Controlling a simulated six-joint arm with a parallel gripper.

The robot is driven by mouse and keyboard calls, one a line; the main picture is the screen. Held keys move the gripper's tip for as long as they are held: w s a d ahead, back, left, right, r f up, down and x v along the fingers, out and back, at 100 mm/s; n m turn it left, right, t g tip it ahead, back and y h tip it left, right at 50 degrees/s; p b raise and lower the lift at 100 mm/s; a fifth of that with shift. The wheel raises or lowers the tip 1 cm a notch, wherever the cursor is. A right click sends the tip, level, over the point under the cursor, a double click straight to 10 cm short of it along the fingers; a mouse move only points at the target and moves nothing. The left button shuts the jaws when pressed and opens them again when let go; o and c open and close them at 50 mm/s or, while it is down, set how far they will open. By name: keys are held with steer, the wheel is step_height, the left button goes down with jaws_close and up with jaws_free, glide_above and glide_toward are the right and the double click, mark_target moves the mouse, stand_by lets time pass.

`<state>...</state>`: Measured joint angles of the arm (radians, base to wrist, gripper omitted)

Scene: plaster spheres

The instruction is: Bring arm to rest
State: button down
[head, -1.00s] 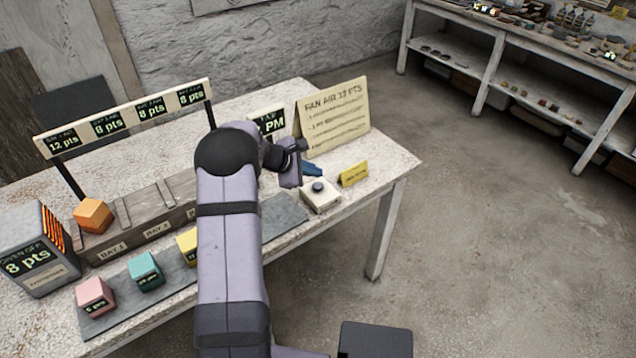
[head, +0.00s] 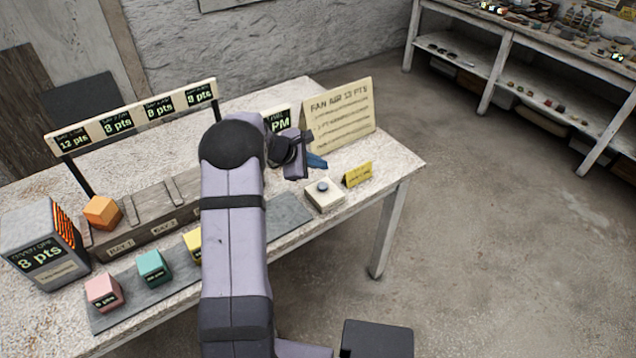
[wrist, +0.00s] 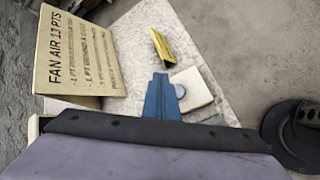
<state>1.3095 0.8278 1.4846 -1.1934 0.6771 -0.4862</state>
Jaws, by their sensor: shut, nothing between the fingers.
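My gripper (head: 317,162) is at the right part of the table, with its blue fingers together and nothing between them. In the wrist view its blue fingers (wrist: 162,97) point at the white box with a round grey button (wrist: 188,92). In the head view this button box (head: 324,196) lies just in front of and below the fingertips. I cannot tell from these views whether they touch it. My arm reaches across the table and hides part of the middle, including part of a yellow cube (head: 193,243).
A large sign (head: 340,115) stands behind the gripper, and a small yellow card (head: 357,174) stands beside the button box. An orange block (head: 102,212) rests on the wooden rack at left. Pink (head: 104,292) and teal (head: 154,267) cubes sit on a grey strip. A grey box (head: 42,240) stands far left.

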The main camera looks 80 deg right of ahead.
steer(key=shift+m, duration=0.5)
steer(key=w+a+f+m+t+y, duration=0.1)
steer(key=a+f+m+y, duration=0.35)
steer(key=a, duration=0.75)
steer(key=w+a+f+m+t+y, duration=0.1)
steer(key=a+f+m+y, duration=0.35)
steer(key=a, duration=0.85)
steer(key=w+a+r+n+t, duration=0.1)
steer(key=w+a+r+n, duration=0.2)
steer(key=a, duration=0.9)
steer(key=w+a+r+n+t+h, duration=0.1)
steer(key=w+a+r+n, duration=0.2)
steer(key=w+a, duration=0.6)
steer(key=w+a+r+n+t, duration=0.1)
steer(key=w+a+r, duration=0.4)
steer(key=a, duration=1)
steer(key=shift+w+n+t+h, duration=0.4)
steer(key=shift+w+n, duration=0.5)
